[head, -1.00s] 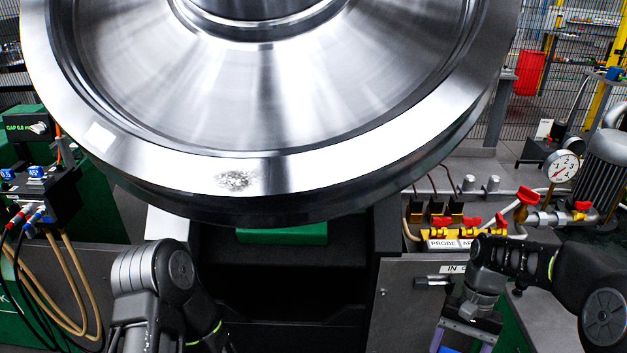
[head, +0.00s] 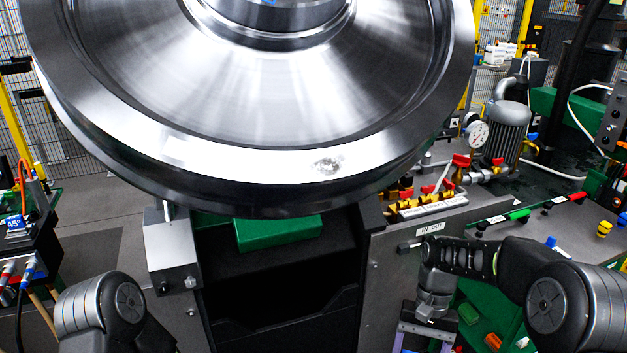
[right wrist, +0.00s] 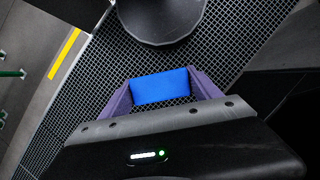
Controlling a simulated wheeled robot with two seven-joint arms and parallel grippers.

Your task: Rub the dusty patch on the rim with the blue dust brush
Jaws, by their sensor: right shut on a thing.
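The big steel wheel (head: 270,90) fills the upper middle of the head view. A grey, speckled dusty patch (head: 327,166) lies on its bright lower rim (head: 240,168), right of the middle. My right gripper (head: 425,341) is low at the right in the head view, below the wheel and apart from it. In the right wrist view its purple fingers are shut on the blue dust brush (right wrist: 160,86), which shows as a blue block; its bristles are not clear. My left arm shows at the lower left, but its gripper is out of view.
A green block (head: 278,232) sits under the wheel above a dark open bay. A panel with red-handled valves (head: 430,205) and a gauge (head: 477,134) stand to the right. A grey post (head: 171,255) stands at left. Dark mesh (right wrist: 255,40) lies beyond the brush.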

